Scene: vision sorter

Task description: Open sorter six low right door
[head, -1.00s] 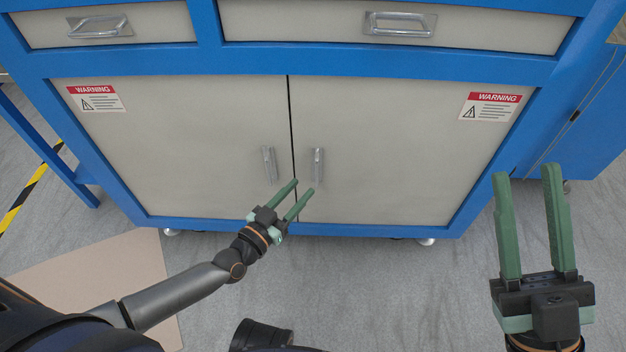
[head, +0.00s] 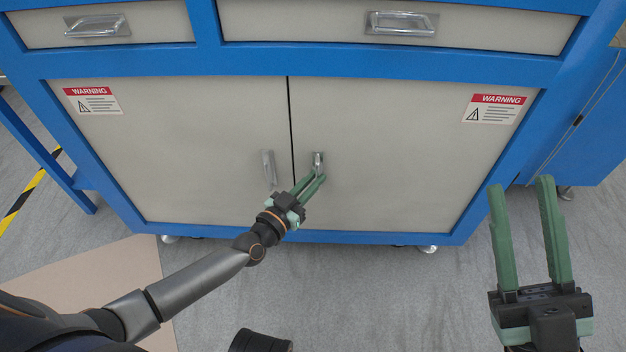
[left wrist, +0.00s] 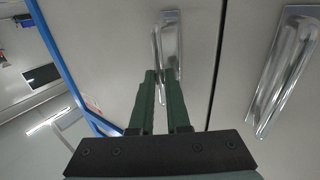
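The lower right door (head: 400,150) of the blue-framed cabinet is shut, its edge against the lower left door (head: 180,150). Its upright metal handle (head: 319,157) is near the centre seam. My left gripper (head: 316,177) is at this handle, its green fingers close together and hiding the handle's lower part in the head view. In the left wrist view the handle (left wrist: 171,40) runs down between the two fingers (left wrist: 161,88), which are shut on it. My right gripper (head: 520,184) is open and empty in front of the cabinet's right side.
The left door's handle (head: 269,166) is close beside my left gripper. Drawers with metal handles (head: 401,23) are above the doors. Grey floor (head: 390,295) is clear in front, with a tan board (head: 90,270) at left.

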